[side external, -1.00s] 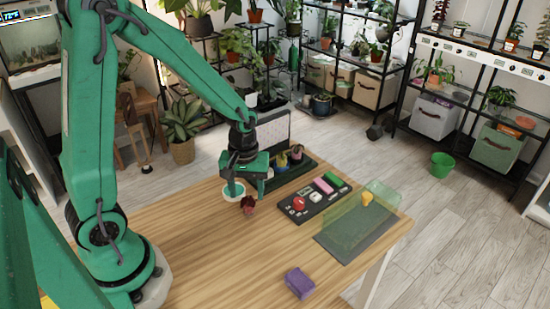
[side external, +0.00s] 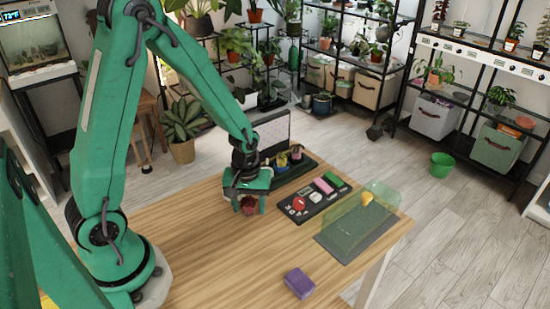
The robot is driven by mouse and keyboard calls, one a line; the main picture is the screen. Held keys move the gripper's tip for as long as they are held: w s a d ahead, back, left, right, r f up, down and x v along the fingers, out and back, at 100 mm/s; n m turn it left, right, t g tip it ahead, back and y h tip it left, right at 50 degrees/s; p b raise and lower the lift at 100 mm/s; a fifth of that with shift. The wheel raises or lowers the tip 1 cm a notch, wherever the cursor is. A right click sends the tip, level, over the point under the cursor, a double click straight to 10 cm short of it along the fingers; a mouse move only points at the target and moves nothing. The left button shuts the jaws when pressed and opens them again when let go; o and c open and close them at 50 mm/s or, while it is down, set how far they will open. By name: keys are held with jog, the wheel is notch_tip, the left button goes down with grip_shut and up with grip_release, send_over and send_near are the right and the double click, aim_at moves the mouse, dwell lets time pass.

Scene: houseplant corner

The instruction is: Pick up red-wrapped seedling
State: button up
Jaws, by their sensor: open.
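The red-wrapped seedling (side external: 248,206), a small dark red bundle, stands on the wooden table just below the palm of my gripper. My gripper (side external: 250,210) points down with its two green fingers apart, one on the left and one on the right of the seedling. The fingers are open, and I cannot tell whether either one touches the wrap. The seedling's upper part is hidden behind the gripper.
A black tray (side external: 312,206) with red, white, pink and green items lies to the right. A clear green cover (side external: 345,220) over a grey mat, with a yellow item, is further right. A purple block (side external: 299,283) lies near the front edge. The left tabletop is clear.

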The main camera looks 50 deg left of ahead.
aim_at(249, 205)
jog(key=shift+c, duration=0.4)
jog(key=c, duration=0.9)
jog(key=shift+r, duration=0.2)
jog(key=shift+c, duration=0.2)
jog(key=shift+r, duration=0.8)
jog(key=r, duration=0.2)
jog(key=shift+s+d+r, duration=0.15)
jog(key=shift+d+r, duration=0.15)
jog(key=shift+d, duration=0.05)
jog(key=s+d+r, duration=0.5)
jog(key=d+r, duration=0.1)
jog(key=d, duration=0.3)
jog(key=shift+d+r, duration=0.2)
jog(key=shift+d, duration=0.15)
jog(key=shift+a, duration=0.1)
